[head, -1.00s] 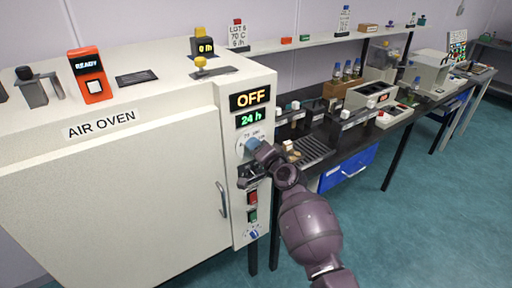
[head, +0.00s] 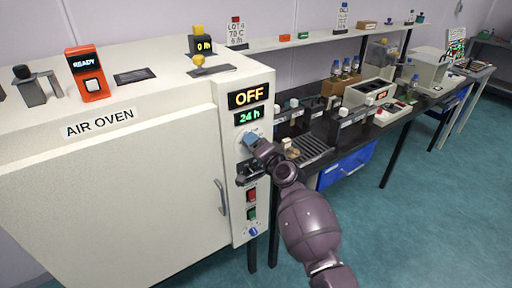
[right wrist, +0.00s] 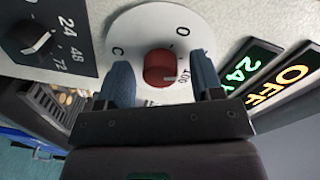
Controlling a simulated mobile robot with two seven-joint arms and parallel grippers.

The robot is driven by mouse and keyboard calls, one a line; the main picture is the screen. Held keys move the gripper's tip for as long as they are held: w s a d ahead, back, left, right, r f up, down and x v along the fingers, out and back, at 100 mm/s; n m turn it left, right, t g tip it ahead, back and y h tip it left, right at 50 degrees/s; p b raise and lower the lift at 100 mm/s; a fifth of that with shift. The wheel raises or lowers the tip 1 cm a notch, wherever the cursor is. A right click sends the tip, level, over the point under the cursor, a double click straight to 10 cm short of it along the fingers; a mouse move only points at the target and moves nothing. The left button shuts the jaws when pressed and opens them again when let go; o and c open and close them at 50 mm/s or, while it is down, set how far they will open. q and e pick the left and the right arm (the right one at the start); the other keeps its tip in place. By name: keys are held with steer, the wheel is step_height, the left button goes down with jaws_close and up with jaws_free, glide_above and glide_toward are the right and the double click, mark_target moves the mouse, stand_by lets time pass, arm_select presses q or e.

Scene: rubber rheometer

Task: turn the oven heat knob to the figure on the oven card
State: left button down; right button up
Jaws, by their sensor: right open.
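The air oven (head: 140,165) stands at the left with a control panel on its right edge. In the right wrist view the red heat knob (right wrist: 159,65) sits on a round white dial (right wrist: 130,40) with an O, a C and a 100 mark. My right gripper (right wrist: 163,82) is open, one blue finger on each side of the knob, with gaps showing. In the head view my right gripper (head: 251,139) covers the knob. A card (head: 236,32) behind the oven top reads LOT and 70 C. My left gripper is out of view.
The panel shows an OFF display (head: 249,96) and a green 24 h display (head: 249,115). Red (head: 252,195) and green (head: 252,213) switches sit below the dial. The wrist view shows a dark timer knob (right wrist: 38,38) beside the dial. A crowded bench (head: 320,140) extends right.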

steer(key=shift+s, duration=0.15)
steer(key=v, duration=1)
steer(key=shift+s+d+p, duration=0.2)
steer(key=shift+s+p, duration=0.05)
steer(key=shift+p, duration=0.05)
